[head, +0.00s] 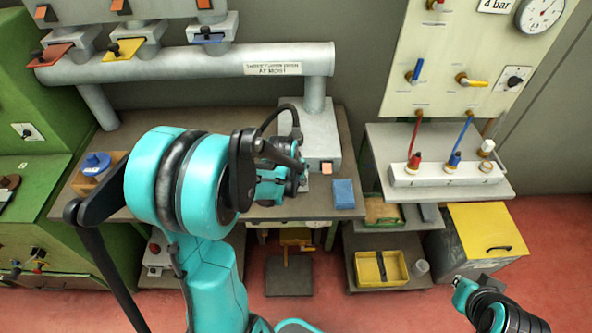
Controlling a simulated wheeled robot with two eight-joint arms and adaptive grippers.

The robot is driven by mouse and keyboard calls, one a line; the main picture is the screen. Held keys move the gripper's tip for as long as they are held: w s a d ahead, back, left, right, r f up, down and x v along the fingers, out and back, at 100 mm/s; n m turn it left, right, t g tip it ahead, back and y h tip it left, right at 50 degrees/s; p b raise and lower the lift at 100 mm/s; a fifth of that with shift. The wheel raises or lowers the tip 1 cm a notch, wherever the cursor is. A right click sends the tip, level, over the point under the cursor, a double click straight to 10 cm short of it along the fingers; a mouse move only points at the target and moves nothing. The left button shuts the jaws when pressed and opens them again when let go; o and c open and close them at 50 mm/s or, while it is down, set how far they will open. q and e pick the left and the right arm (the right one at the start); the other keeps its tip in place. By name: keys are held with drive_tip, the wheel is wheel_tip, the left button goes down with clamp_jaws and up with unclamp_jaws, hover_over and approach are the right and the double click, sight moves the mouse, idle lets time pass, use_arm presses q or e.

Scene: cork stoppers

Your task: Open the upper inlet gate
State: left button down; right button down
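Three slide gates sit along the grey duct at the top left of the head view: one with an orange-red plate (62,52), one with a yellow plate (124,48) and one with a blue plate (207,38). Further orange tabs (119,5) show above them at the picture's top edge. I cannot tell which of these is the upper inlet gate. My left gripper (297,168) is over the workbench, by the grey box under the duct, well apart from the gates; its fingers are too unclear to read. My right gripper (466,288) is low at the right, away from everything, its fingers unclear.
The grey duct (200,66) drops into a grey box (318,135) on the workbench (225,209). A blue block (343,193) lies on the bench. A valve panel (440,60), a shelf with a white manifold (425,179) and a yellow-topped cabinet (484,230) stand right.

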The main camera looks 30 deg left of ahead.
use_arm(q)
drive_tip(key=c, duration=1.3)
unclamp_jaws()
drive_tip(key=v, duration=1.2)
drive_tip(key=shift+d, duration=0.15)
drive_tip(key=s+d+t, duration=0.1)
drive_tip(key=s+d, duration=0.2)
drive_tip(key=d, duration=0.1)
drive_tip(key=s+d+m+t, duration=0.1)
drive_tip(key=s+d, duration=0.2)
drive_tip(key=d, duration=0.1)
drive_tip(key=s+d+b, duration=0.1)
drive_tip(key=s+d, duration=0.3)
drive_tip(key=shift+s+r+m+t+h, duration=0.1)
drive_tip(key=shift+r+m+t+h, duration=0.2)
drive_tip(key=shift+m+t, duration=0.1)
